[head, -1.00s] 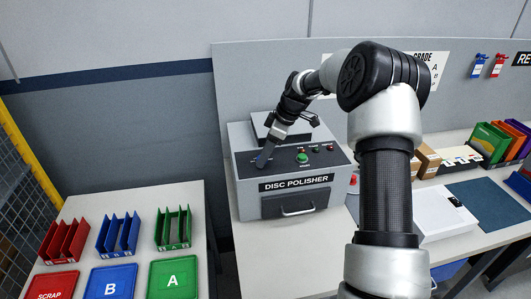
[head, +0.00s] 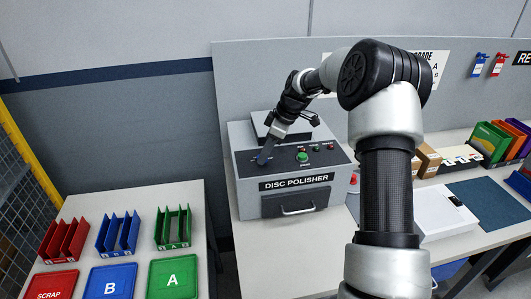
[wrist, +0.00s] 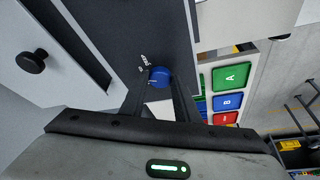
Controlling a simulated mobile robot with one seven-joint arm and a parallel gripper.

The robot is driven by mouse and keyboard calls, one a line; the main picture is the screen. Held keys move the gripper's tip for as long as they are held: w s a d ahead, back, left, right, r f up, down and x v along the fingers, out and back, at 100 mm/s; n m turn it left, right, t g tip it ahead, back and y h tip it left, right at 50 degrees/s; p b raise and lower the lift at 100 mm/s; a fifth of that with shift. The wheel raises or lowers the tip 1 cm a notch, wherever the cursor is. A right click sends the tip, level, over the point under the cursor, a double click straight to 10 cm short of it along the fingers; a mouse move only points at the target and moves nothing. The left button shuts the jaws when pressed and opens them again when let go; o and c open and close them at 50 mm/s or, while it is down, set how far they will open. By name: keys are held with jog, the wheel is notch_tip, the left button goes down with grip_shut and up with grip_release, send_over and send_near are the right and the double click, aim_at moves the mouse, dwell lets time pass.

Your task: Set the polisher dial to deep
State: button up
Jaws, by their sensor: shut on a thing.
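The disc polisher (head: 297,181) is a grey machine on the bench, with a dark sloped top panel, a green button (head: 302,157) and small lamps. My gripper (head: 265,157) points down at the left part of that panel and hides the dial there. In the wrist view the polisher dial (wrist: 159,76) is a round blue knob with a pale pointer mark, between the tips of my gripper (wrist: 158,84). The fingers are shut on the knob. Small white lettering (wrist: 145,61) stands beside it, too small and turned to read.
A side table on the left holds red, blue (head: 119,234) and green (head: 173,228) racks behind red, blue and green trays (head: 173,279). A white box (head: 443,213), a dark mat (head: 489,204) and cartons lie on the bench right of my arm. A yellow fence (head: 30,150) stands far left.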

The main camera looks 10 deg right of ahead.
jog(key=shift+s+m+t+h+b, duration=0.1)
jog(key=shift+m+t+h+b, duration=0.35)
jog(key=shift+m+b, duration=1.15)
jog(key=shift+a+r+m+t+h+b, duration=0.1)
jog(key=shift+m+t+h+b, duration=0.2)
jog(key=shift+m+b, duration=0.5)
jog(key=shift+a+r+m+t+h+b, duration=0.2)
jog(key=shift+m+b, duration=0.25)
jog(key=shift+m, duration=0.65)
dwell(1.3)
jog(key=o, duration=1.1)
jog(key=shift+s+d+f, duration=0.1)
jog(key=shift+d+f, duration=0.05)
jog(key=shift+f, duration=0.05)
jog(key=shift+c, duration=0.2)
jog(key=v, duration=1.7)
jog(key=shift+r, duration=0.2)
jog(key=shift+s+d, duration=0.1)
jog(key=shift+s, duration=0.05)
